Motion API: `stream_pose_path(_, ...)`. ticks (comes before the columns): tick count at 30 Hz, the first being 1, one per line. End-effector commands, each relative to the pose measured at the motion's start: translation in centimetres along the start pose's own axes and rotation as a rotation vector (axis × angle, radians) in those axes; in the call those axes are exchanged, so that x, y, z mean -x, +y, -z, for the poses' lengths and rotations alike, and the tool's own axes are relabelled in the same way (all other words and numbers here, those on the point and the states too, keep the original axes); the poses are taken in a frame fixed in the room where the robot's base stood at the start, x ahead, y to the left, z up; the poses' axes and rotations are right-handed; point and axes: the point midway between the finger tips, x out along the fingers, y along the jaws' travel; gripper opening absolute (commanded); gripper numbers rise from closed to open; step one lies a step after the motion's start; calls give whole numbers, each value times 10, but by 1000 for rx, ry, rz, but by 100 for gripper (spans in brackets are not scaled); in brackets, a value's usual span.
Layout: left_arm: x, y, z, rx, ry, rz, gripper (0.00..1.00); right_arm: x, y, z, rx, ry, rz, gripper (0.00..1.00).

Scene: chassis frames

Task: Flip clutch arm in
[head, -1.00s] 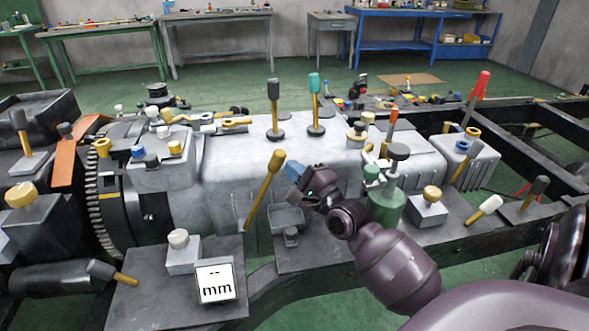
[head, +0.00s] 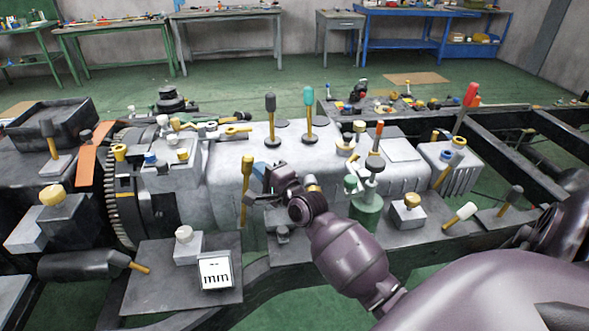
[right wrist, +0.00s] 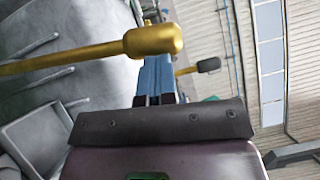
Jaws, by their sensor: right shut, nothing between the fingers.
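The clutch arm appears to be the yellow lever (head: 246,190) on the near side of the grey housing. It stands almost upright in the head view. Its thick golden knob (right wrist: 155,42) and thin rod cross the right wrist view from the left. My right gripper (head: 259,171) is just to the right of the lever's upper part. Its blue fingers (right wrist: 155,78) are shut with nothing between them, and their tips are close to the knob. I cannot tell whether they touch it. My left gripper is not in view.
A green bottle-shaped part (head: 366,210) stands right of my right wrist. Two upright levers, one dark-topped (head: 270,118) and one teal-topped (head: 308,112), rise behind. A plate with an "mm" display (head: 215,273) lies at front left. A toothed ring (head: 112,195) is at left.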

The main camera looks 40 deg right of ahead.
Motion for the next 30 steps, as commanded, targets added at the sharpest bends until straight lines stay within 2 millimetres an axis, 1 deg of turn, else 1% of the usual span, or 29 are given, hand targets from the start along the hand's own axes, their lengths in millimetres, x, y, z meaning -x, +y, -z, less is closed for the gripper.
stream_pose_path(1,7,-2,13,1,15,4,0,-6,-15,-8,17,-2,0,0)
stream_pose_path(6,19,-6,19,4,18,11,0,-18,-14,-26,94,0,-55,0)
stream_pose_path(12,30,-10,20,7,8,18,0,-30,-10,-44,167,0,-107,0)
stream_pose_path(14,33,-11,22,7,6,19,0,-32,-8,-48,186,0,-122,0)
stream_pose_path(22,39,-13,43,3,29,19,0,-41,-2,-60,240,0,-159,0)
stream_pose_path(30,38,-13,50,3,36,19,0,-44,0,-66,255,-4,-169,0)
